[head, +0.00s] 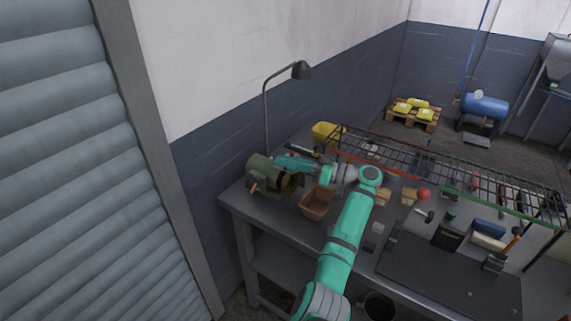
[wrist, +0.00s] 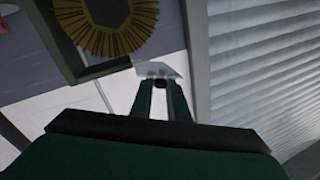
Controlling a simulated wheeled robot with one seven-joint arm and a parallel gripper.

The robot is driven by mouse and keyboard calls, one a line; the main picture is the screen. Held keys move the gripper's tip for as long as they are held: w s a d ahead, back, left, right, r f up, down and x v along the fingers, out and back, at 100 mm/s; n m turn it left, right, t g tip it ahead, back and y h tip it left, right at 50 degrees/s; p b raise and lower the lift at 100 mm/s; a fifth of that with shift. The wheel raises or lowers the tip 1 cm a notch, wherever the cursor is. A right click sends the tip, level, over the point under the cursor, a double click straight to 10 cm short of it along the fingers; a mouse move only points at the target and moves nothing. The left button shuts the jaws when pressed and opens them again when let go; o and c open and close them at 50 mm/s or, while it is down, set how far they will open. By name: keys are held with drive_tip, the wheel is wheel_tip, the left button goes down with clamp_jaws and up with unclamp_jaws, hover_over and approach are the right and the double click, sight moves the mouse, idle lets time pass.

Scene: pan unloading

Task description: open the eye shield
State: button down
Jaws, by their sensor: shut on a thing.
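The bench grinder (head: 259,170), dark green, stands at the left end of the workbench. Its bristled wheel (wrist: 112,28) shows at the top of the wrist view. My gripper (head: 280,161) reaches across to the grinder from the right. In the wrist view my gripper (wrist: 161,84) is shut on the eye shield (wrist: 160,70), a small pale, clear-looking plate beside the wheel. A dark piece lies between the fingertips. In the head view the shield is too small and covered to make out, so its exact tilt cannot be told.
A brown bin (head: 316,203) sits just below my forearm. A lamp (head: 301,70) stands behind the grinder. A yellow bin (head: 326,132) and a long wire rack (head: 450,167) line the bench's back. A roller shutter (head: 70,180) is at the left.

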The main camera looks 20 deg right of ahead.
drive_tip(key=m, duration=0.2)
drive_tip(key=w+d+m+t, duration=0.1)
drive_tip(key=m, duration=0.3)
drive_tip(key=shift+w+d+r+t, duration=0.15)
drive_tip(key=shift+d+r+t, duration=0.15)
drive_tip(key=shift+d+r, duration=0.1)
drive_tip(key=shift+w+d+f+m+t, duration=0.1)
drive_tip(key=shift+w+d+m+t, duration=0.2)
drive_tip(key=shift+m, duration=0.75)
drive_tip(key=shift+w+d+f+m+t, duration=0.1)
drive_tip(key=shift+d+m+t, duration=0.2)
drive_tip(key=shift+m, duration=0.7)
drive_tip(key=shift+w+d+m+t, duration=0.25)
drive_tip(key=shift+m+t, duration=0.15)
drive_tip(key=shift+m, duration=0.65)
drive_tip(key=c, duration=1.7)
unclamp_jaws()
